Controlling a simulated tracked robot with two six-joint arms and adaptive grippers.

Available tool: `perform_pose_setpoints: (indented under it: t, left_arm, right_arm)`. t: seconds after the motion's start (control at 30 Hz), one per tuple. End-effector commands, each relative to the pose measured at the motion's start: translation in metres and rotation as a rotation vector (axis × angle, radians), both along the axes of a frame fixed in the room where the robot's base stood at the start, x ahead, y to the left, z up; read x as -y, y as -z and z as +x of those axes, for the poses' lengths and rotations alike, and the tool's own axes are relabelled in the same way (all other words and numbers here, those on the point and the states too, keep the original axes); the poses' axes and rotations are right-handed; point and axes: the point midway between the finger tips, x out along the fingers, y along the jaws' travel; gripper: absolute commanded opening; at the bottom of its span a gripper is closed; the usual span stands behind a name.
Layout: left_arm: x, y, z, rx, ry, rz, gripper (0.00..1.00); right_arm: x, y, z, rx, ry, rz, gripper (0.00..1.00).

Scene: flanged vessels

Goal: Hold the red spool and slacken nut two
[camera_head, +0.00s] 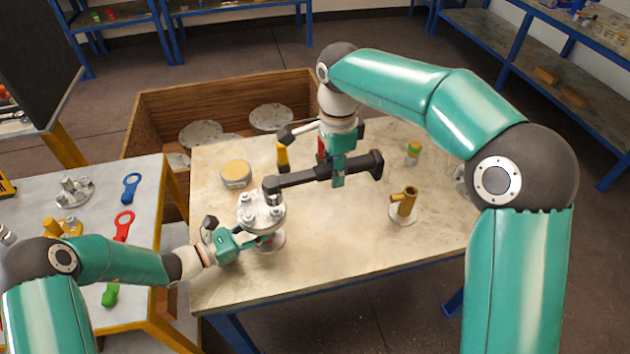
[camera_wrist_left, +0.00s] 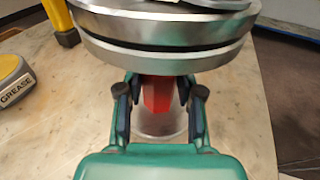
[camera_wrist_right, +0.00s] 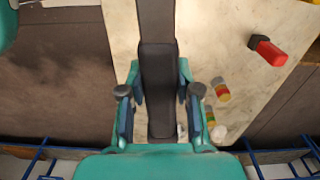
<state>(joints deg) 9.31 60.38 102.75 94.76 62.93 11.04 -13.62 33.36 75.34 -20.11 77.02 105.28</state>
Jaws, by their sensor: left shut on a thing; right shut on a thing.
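The flanged vessel (camera_head: 262,212) stands on the middle table, with pale bolted flanges on top. In the left wrist view its stacked metal flanges (camera_wrist_left: 165,32) sit above a red spool (camera_wrist_left: 160,95). My left gripper (camera_head: 266,239) is shut on the red spool just under the flanges; it also shows in the left wrist view (camera_wrist_left: 160,105). My right gripper (camera_head: 338,170) is shut on the handle of a long dark wrench (camera_head: 305,176), whose handle also shows in the right wrist view (camera_wrist_right: 158,90). The wrench's left end is over the flange top. I cannot tell which nut it meets.
A grease tin (camera_head: 236,173) stands behind the vessel. A brass fitting (camera_head: 404,202) and a green-and-yellow jar (camera_head: 413,153) stand at right. A wooden crate (camera_head: 160,115) with round discs lies behind. The left table bears a blue ring tool (camera_head: 131,186) and a red one (camera_head: 123,226). The table's front right is clear.

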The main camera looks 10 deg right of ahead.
Motion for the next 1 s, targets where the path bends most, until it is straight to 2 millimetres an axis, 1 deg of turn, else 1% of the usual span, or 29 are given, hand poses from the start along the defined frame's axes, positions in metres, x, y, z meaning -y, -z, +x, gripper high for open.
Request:
perform_pose_setpoints:
  t: [0.47, 0.5, 0.63, 1.0]
  left_arm:
    - [-0.0004, -0.0004, 0.0005, 0.000, -0.002, 0.000, 0.09]
    - [-0.0004, -0.0004, 0.0005, 0.000, -0.002, 0.000, 0.43]
    - [-0.0003, -0.0003, 0.0004, 0.000, -0.001, 0.000, 0.65]
    - [-0.0023, -0.0003, -0.0004, 0.000, -0.001, 0.000, 0.66]
  right_arm:
    - [0.0000, -0.0008, 0.0003, 0.002, 0.000, 0.000, 0.00]
    - [0.0000, -0.0008, 0.0003, 0.002, 0.000, 0.000, 0.00]
    - [0.0000, -0.0008, 0.0003, 0.002, 0.000, 0.000, 0.00]
    - [0.0000, -0.0008, 0.0003, 0.002, 0.001, 0.000, 0.00]
